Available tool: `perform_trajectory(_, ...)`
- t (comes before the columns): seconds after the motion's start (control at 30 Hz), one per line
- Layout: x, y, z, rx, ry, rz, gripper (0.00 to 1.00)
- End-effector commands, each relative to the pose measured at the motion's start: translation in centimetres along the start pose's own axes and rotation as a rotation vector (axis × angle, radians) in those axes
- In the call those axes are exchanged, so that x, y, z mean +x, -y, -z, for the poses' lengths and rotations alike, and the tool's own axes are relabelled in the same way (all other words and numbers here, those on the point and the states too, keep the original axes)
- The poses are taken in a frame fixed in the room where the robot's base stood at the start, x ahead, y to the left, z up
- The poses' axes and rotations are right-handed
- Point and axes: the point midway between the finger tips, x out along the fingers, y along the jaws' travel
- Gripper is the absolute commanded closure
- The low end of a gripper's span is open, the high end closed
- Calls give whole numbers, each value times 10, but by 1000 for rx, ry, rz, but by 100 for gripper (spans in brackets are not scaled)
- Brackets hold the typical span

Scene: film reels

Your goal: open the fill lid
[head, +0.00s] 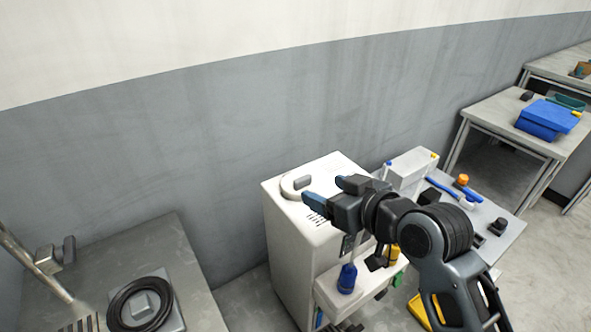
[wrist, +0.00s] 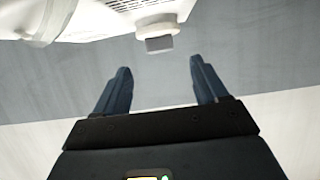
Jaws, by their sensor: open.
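The fill lid (head: 297,184) appears to be the round white piece with a grey grip tab on top of the white cabinet (head: 285,235) in the head view. In the wrist view the grey tab (wrist: 159,44) and the white round edge of the lid (wrist: 157,26) show at top centre. The lid looks shut. My gripper (head: 328,188) is open and empty, its blue fingers pointing left near the lid. In the wrist view the tab lies beyond and between the fingertips (wrist: 158,72), apart from them. My arm hides part of the cabinet's right side.
A side table (head: 511,232) right of the cabinet holds a white box (head: 410,169) and several small items. A blue bottle (head: 347,279) stands on the cabinet's front ledge. A grey bench (head: 176,250) with a black ring (head: 117,309) is at left. The wall is close behind.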

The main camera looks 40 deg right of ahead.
Motion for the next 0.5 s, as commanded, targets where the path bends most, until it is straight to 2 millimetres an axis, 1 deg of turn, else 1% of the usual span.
perform_trajectory(0.17, 15, -1, 2, 0, 1, 0, 28)
perform_trajectory(0.4, 52, -1, 2, 0, 0, 0, 28)
perform_trajectory(0.5, 64, 0, 1, 0, 1, 0, 28)
